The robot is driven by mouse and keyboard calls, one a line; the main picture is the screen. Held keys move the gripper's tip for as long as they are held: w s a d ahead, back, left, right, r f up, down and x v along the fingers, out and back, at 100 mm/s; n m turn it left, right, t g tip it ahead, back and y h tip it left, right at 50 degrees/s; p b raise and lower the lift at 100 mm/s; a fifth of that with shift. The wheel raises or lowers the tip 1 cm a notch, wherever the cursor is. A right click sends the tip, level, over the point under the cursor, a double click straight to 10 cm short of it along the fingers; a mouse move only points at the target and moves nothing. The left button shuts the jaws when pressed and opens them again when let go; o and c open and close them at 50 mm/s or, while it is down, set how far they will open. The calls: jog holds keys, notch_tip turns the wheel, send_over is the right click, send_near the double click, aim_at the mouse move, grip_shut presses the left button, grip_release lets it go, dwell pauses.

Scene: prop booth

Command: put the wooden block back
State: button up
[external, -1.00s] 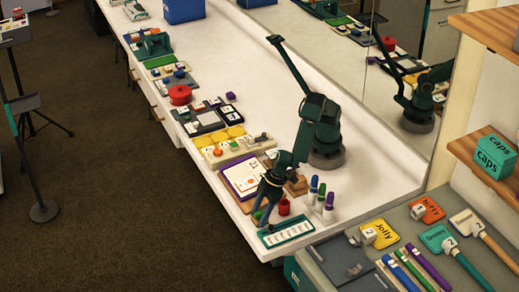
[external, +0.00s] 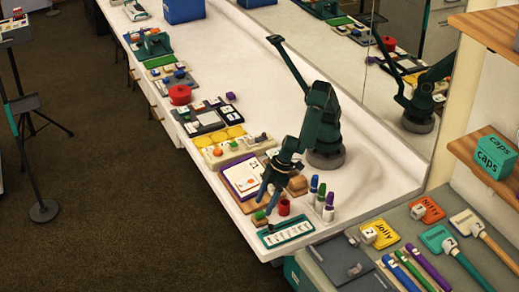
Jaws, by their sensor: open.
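A small tan wooden block (external: 259,219) with a green round piece (external: 260,214) on it stands near the front end of the white counter, behind a teal-edged tray (external: 286,233). My gripper (external: 266,200) is open just above and behind it, beside a purple-edged board with white cards (external: 242,180). Nothing shows between its fingers. Another brown wooden block (external: 297,185) stands just right of my gripper. The view is too small to tell which block the task means.
A red cup (external: 284,207) stands right of my gripper, with several colour-capped bottles (external: 323,199) beyond it. Game boards and trays line the counter's left edge. A mirror (external: 340,45) runs along the back. The counter behind my arm is clear.

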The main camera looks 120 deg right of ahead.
jog(key=v, duration=0.6)
jog(key=s+d+r, duration=0.3)
jog(key=d, duration=0.4)
jog(key=s+d+r, duration=0.3)
jog(key=d, duration=0.4)
jog(key=s+d+f+t, duration=0.1)
jog(key=s+d, duration=0.7)
jog(key=s, duration=0.3)
jog(key=shift+f, duration=0.25)
jog(key=shift+a, duration=0.1)
